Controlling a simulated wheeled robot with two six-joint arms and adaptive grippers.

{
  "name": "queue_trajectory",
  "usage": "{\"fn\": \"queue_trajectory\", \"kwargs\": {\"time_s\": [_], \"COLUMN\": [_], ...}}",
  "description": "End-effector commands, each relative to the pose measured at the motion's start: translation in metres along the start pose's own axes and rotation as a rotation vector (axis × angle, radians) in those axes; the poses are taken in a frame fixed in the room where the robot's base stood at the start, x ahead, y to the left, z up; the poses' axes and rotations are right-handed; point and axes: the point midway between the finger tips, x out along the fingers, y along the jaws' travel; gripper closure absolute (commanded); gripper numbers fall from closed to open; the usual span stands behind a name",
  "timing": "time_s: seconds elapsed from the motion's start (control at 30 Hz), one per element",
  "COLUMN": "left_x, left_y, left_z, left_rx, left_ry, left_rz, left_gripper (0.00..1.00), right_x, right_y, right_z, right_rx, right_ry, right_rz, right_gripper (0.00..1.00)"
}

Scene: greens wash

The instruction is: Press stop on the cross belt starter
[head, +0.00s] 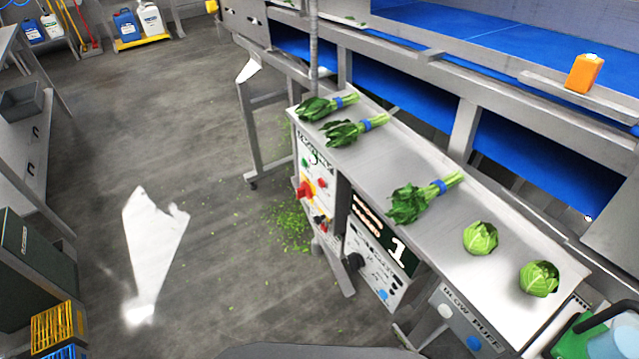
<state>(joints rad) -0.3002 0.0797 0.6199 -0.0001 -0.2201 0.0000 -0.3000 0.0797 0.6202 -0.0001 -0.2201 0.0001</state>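A pale control box (318,196) hangs under the front edge of the steel shelf, at its left end. It carries a small green button (305,162), a red button (322,183) and a red rotary handle (304,190) on yellow. Its lettering is too small to read, so I cannot tell for sure that it is the cross belt starter. A second panel (371,268) to its right has a black knob, a blue button and small controls. Neither of my grippers is in view.
Leafy bunches with blue bands and two green heads (480,238) lie on the steel shelf (420,165). A blue belt (400,100) runs behind. A white sheet-like thing (152,250) and green scraps (288,225) lie over the floor. The floor left of the boxes is mostly clear.

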Motion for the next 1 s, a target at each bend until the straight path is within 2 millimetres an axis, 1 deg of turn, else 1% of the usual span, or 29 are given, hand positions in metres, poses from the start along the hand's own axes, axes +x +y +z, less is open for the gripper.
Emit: {"fn": "queue_trajectory", "kwargs": {"time_s": [0.1, 0.27, 0.5, 0.57, 1.0], "left_x": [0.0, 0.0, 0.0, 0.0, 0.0], "left_y": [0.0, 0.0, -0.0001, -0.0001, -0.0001], "left_z": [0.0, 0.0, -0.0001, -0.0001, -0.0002], "left_rx": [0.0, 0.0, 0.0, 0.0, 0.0], "left_ry": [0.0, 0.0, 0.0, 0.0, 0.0], "left_rz": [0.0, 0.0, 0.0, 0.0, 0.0], "left_gripper": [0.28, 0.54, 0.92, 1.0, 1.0], "right_x": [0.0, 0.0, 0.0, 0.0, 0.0], "right_y": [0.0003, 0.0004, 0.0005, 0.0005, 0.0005], "right_z": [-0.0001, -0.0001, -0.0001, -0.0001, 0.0], "right_rx": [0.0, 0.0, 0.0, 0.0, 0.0], "right_ry": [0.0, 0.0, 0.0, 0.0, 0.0], "right_rz": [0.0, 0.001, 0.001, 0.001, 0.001], "right_gripper": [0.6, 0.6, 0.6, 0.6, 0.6]}}
